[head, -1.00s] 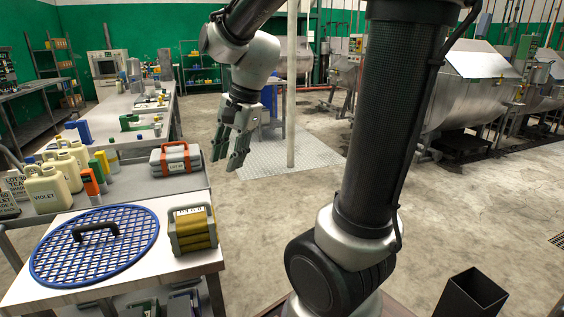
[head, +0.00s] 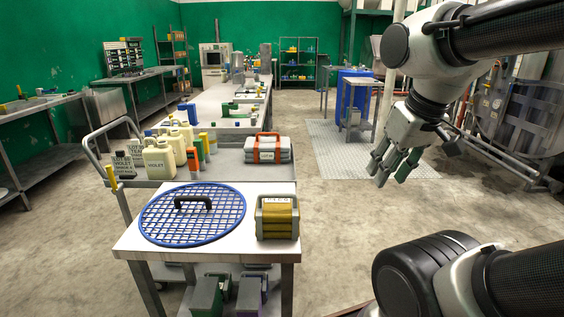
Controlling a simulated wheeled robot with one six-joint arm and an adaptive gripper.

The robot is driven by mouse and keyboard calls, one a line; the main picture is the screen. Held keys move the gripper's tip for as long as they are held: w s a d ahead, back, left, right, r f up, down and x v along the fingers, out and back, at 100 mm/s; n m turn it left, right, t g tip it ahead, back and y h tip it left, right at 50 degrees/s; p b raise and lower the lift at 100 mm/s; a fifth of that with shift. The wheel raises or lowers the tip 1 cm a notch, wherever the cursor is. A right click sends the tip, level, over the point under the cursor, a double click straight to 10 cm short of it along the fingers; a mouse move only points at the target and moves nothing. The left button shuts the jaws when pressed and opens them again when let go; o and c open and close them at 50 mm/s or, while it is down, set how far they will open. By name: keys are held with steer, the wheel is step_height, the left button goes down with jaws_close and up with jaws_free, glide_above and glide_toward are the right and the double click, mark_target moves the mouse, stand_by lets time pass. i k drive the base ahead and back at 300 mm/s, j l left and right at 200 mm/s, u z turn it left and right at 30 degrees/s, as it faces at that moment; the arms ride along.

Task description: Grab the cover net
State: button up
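The cover net (head: 165,229) is a round blue-rimmed grid with a dark arched handle (head: 194,202) at its middle. It lies flat on the white top of a small table (head: 145,249), its rim close to the left edge. My gripper (head: 379,169) hangs in the air to the right of the table, fingers pointing down. Its fingers look spread and hold nothing. It is well apart from the net, and nothing covers the handle.
A yellow and grey box (head: 277,217) stands right of the net on the same table. Behind is a cart (head: 226,174) with cream jugs (head: 160,160), small bottles and an orange-and-grey case (head: 267,149). Floor right of the table is clear.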

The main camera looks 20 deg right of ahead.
mark_target(207, 202)
steer(key=i+j, duration=0.15)
steer(key=j, duration=0.2)
steer(key=i+j, duration=0.15)
steer(key=j, duration=0.25)
steer(key=i+j, duration=0.15)
steer(key=j, duration=0.2)
steer(key=i+j, duration=0.2)
steer(key=j, duration=0.2)
steer(key=i+j, duration=0.15)
steer(key=j, duration=0.2)
steer(key=i+j, duration=0.15)
steer(key=j, duration=0.25)
steer(key=l+z, duration=0.05)
